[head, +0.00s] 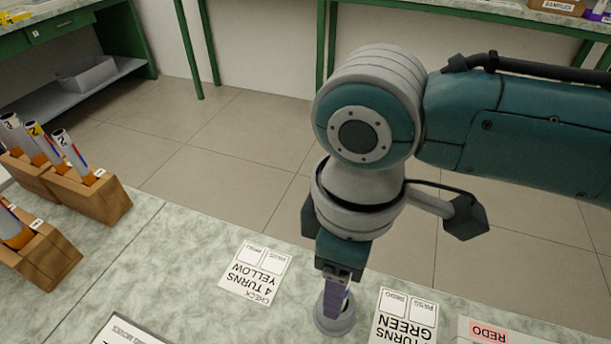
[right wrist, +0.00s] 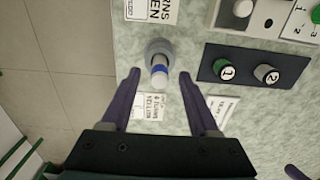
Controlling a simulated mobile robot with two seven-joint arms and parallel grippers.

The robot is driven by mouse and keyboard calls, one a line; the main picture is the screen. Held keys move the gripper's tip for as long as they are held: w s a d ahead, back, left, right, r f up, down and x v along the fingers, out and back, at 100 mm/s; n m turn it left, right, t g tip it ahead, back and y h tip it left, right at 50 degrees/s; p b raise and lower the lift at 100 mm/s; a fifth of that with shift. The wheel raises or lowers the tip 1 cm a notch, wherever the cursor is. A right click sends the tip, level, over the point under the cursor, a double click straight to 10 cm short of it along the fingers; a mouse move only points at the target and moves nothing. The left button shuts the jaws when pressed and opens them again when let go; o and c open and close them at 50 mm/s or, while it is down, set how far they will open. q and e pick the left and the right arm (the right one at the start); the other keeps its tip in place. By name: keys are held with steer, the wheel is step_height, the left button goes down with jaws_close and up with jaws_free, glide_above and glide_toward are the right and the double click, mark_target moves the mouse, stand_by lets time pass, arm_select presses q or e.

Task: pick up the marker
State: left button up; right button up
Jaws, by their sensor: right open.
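The marker (right wrist: 159,76) shows in the right wrist view as a short pale rod with a blue band, standing in a round grey holder (right wrist: 155,49). In the head view the holder (head: 334,320) sits on the speckled bench, and my gripper hides the marker there. My right gripper (head: 336,299) points down over the holder. In the right wrist view its purple fingers (right wrist: 160,78) are spread wide, one on each side of the marker, with gaps between. Contact is not visible.
Wooden blocks (head: 108,205) holding numbered rods stand at the left. Paper cards (head: 254,274) lie on the bench around the holder. A dark panel with numbered knobs (right wrist: 247,86) is nearby in the right wrist view. Open floor (head: 225,150) lies beyond the bench edge.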

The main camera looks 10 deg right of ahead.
steer(key=shift+f, duration=0.65)
jaws_close()
